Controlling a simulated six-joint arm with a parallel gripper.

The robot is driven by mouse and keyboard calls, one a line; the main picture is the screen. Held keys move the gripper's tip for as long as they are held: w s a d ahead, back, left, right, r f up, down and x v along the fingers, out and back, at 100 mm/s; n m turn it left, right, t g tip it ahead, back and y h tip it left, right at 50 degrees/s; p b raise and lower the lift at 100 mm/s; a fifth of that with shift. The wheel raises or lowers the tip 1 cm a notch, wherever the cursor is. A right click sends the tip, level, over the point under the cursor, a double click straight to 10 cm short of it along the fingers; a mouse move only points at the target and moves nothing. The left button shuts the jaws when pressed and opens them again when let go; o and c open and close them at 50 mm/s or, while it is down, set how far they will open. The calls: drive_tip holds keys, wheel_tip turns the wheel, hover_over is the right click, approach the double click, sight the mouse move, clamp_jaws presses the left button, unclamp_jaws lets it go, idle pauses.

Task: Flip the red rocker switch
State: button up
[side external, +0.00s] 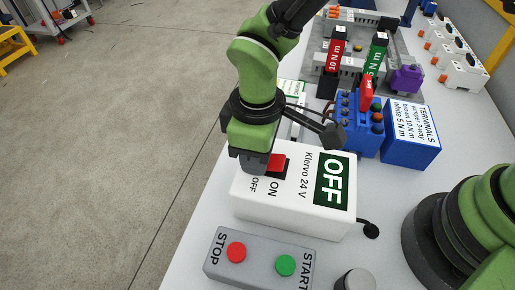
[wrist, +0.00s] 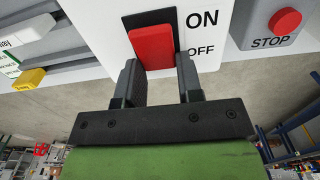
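The red rocker switch (side external: 277,162) sits in a black frame on a white box (side external: 290,200) labelled Klervo 24 V, with ON and OFF printed beside it and a green OFF sign on top. In the wrist view the red rocker (wrist: 152,47) lies just beyond my fingertips. My gripper (wrist: 160,75) is open, its two dark fingers apart with nothing held between them. The fingertips are close to the rocker's lower edge at the OFF side; I cannot tell whether they touch it. In the side view my gripper (side external: 252,160) partly hides the switch.
A grey box with a red STOP button (side external: 236,252) and a green START button (side external: 285,265) stands in front of the white box. A blue terminals box (side external: 410,135) and coloured tools stand behind.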

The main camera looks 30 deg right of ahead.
sight(283, 161)
drive_tip(key=shift+c, duration=1.3)
drive_tip(key=shift+s+d+r+t+y, duration=0.15)
drive_tip(key=shift+s+t+y, duration=0.05)
drive_tip(key=shift+t+y, duration=0.4)
drive_tip(key=shift+s+t+y, duration=0.15)
drive_tip(key=shift+t+y, duration=0.25)
drive_tip(key=shift+y, duration=0.2)
drive_tip(key=shift+r, duration=0.1)
drive_tip(key=shift+t, duration=0.3)
drive_tip(key=o, duration=0.9)
drive_tip(key=shift+d, duration=0.1)
drive_tip(key=shift+o, duration=0.2)
drive_tip(key=shift+r, duration=0.1)
drive_tip(key=v, duration=0.9)
drive_tip(key=shift+d+r, duration=0.2)
drive_tip(key=shift+r, duration=0.15)
